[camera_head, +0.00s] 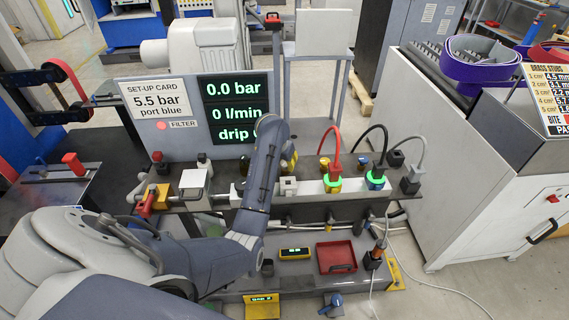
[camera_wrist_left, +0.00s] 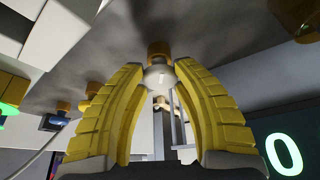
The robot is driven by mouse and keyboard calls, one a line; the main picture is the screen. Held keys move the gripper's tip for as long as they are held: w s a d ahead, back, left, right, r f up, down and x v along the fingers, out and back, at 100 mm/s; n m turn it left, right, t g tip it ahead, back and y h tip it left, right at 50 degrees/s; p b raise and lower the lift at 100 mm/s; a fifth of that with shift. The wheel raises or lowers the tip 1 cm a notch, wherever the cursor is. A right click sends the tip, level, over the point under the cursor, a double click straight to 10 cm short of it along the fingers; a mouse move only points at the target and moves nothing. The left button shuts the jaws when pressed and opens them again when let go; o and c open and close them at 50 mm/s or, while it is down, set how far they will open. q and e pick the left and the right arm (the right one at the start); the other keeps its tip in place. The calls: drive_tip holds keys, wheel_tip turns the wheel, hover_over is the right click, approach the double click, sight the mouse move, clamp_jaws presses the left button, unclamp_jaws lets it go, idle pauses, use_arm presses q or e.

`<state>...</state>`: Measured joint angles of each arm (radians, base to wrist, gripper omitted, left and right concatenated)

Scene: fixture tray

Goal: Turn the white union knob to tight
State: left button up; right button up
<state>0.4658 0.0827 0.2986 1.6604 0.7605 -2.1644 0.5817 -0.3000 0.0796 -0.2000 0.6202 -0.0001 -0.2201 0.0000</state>
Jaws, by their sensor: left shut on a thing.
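The white union knob (camera_wrist_left: 158,77) shows in the left wrist view, just below a brass fitting (camera_wrist_left: 159,48). My left gripper (camera_wrist_left: 160,68) has its two yellow ribbed fingers curved in on both sides of the knob, shut on it. In the head view my own arm hides the knob and most of the gripper; only a bit of yellow finger (camera_head: 291,160) shows right of the arm. The knob's turn angle cannot be told. My right gripper is in neither view.
The dark display (camera_head: 236,111) reads 0.0 bar and 0 l/min, beside a set-up card (camera_head: 155,99) reading 5.5 bar, port blue. A red-handled hose (camera_head: 335,137), a black hose (camera_head: 382,138) and a grey hose (camera_head: 424,148) stand right of my arm. A red tray (camera_head: 337,269) lies below.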

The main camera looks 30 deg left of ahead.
use_arm(q)
clamp_jaws()
drive_tip(key=shift+f, duration=0.1)
